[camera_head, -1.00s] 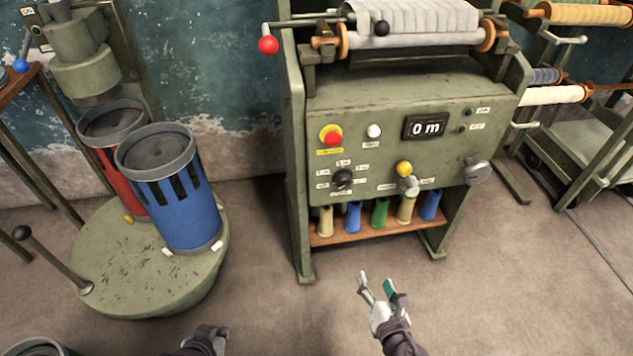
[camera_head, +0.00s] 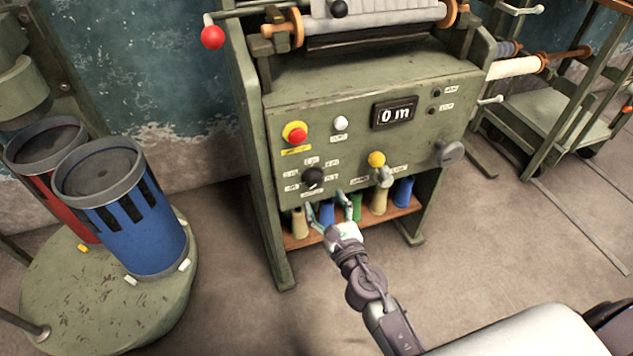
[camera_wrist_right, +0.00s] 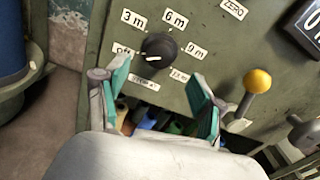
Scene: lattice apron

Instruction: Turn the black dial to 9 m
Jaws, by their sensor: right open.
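The black dial (camera_head: 313,177) is on the lower left of the green machine's front panel. In the right wrist view the dial (camera_wrist_right: 158,48) has labels around it: Off, 3 m, 6 m, 9 m (camera_wrist_right: 196,52) and a blurred one below. Its white mark lies at the lower left, seemingly toward Off. My right gripper (camera_head: 326,204) is open and empty, in front of the panel just below the dial. In the wrist view its green-padded fingers (camera_wrist_right: 158,82) stand apart, with the dial beyond and between the tips. My left gripper is out of view.
The display (camera_head: 395,114) reads 0 m. A red button (camera_head: 295,134), a white button (camera_head: 341,123) and a yellow-knobbed lever (camera_head: 377,160) are on the same panel. Coloured spools stand on a shelf (camera_head: 300,240) below. A blue bin (camera_head: 122,215) stands left.

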